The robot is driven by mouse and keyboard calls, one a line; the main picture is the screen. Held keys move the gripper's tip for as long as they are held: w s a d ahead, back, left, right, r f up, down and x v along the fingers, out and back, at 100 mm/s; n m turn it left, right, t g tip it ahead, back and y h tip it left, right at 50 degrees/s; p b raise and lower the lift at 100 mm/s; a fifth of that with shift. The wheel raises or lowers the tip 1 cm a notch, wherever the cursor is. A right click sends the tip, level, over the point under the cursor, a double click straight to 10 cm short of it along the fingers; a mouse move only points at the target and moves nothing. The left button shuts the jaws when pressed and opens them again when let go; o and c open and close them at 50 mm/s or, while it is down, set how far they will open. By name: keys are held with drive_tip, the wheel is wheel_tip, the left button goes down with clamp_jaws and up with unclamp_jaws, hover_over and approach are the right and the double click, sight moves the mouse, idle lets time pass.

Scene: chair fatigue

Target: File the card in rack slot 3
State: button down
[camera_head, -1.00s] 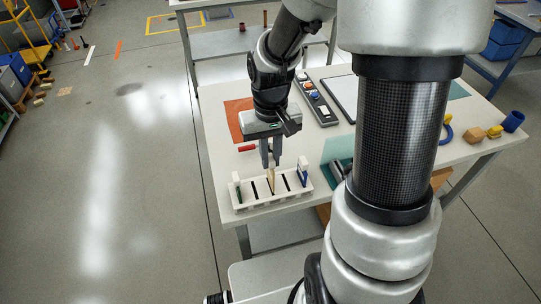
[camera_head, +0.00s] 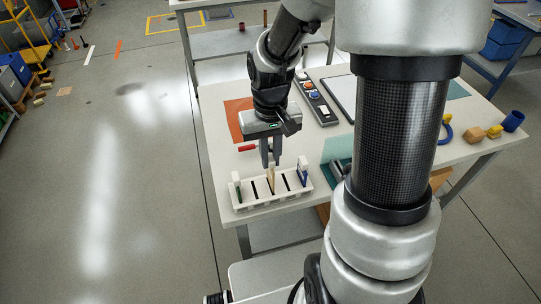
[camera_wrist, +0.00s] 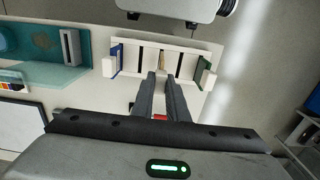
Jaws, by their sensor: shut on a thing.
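The white rack (camera_head: 262,203) stands at the near left corner of the table and also shows in the wrist view (camera_wrist: 128,72). A thin tan card (camera_head: 272,177) stands upright at the rack's middle slot; its edge shows in the wrist view (camera_wrist: 162,61). My gripper (camera_head: 270,162) is above the rack with its fingers shut on the card's top; the fingertips show in the wrist view (camera_wrist: 162,78). The card's lower end meets the slot, but I cannot tell how deep it sits. The slots on either side of it are empty and dark.
A green card (camera_head: 238,190) and a blue card (camera_head: 303,175) stand in the rack's two end slots. A red object (camera_head: 247,148) lies behind the rack by an orange mat (camera_head: 238,112). A teal tray (camera_head: 338,153) is to the right.

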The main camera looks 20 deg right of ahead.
drive_tip(key=shift+f+b, duration=1.65)
drive_tip(key=shift+f, duration=0.45)
drive_tip(key=c, duration=1.7)
unclamp_jaws()
drive_tip(key=shift+r, duration=0.1)
drive_tip(key=shift+o, duration=0.2)
wheel_tip(320, 180, up, 18)
drive_tip(key=p, duration=0.2)
drive_tip(key=shift+f, duration=0.25)
wheel_tip(320, 180, up, 5)
drive_tip(key=t+p, duration=0.2)
hover_over(271, 168)
drive_tip(key=s, duration=0.2)
drive_tip(key=s+r+t+p, duration=0.3)
drive_tip(key=s+r, duration=0.3)
drive_tip(key=s, duration=0.2)
drive_tip(key=shift+d+t, duration=0.2)
drive_tip(key=shift+t, duration=0.1)
